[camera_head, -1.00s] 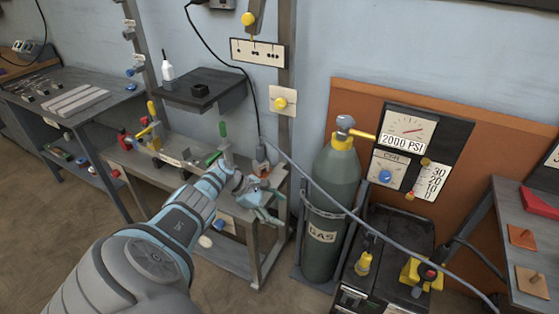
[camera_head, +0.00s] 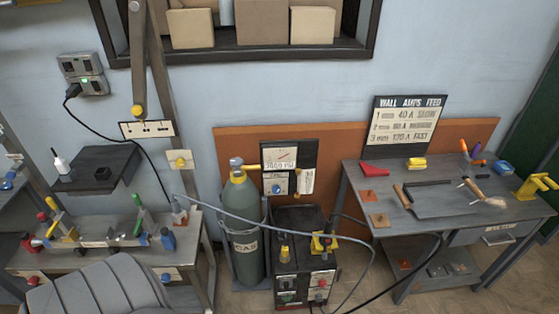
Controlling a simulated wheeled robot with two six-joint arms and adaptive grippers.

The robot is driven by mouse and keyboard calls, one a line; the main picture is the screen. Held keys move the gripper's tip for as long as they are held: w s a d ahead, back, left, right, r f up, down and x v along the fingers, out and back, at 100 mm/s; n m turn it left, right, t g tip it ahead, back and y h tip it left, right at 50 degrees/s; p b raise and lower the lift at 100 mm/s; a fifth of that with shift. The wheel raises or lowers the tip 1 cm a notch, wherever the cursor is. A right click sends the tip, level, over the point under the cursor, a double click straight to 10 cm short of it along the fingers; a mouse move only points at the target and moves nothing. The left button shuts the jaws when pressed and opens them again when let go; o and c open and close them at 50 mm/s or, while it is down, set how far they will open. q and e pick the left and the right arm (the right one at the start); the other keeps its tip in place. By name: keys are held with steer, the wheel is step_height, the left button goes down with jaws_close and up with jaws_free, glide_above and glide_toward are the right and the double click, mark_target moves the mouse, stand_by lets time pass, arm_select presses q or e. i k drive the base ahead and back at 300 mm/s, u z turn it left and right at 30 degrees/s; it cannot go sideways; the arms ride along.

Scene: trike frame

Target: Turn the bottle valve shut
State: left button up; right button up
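The gas bottle (camera_head: 247,262) is a dark green cylinder standing upright in a holder against the orange wall panel. Its valve (camera_head: 237,167) is a blue-grey knob at the top of the bottle. A brass fitting leads right from it to the regulator panel (camera_head: 289,157), which has a pressure gauge and a blue knob. Neither gripper shows in the head view.
A welding machine (camera_head: 305,262) stands right of the bottle, with a grey hose (camera_head: 303,228) crossing in front. The left bench (camera_head: 75,262) holds clamps and tools. The right workbench (camera_head: 458,228) holds hand tools and plates. A small black shelf (camera_head: 97,168) juts from the wall.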

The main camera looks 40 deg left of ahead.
mark_target(236, 162)
steer(key=z, duration=0.4)
steer(key=i, duration=0.65)
steer(key=u, duration=0.65)
steer(key=i, duration=0.85)
steer(key=u, duration=0.8)
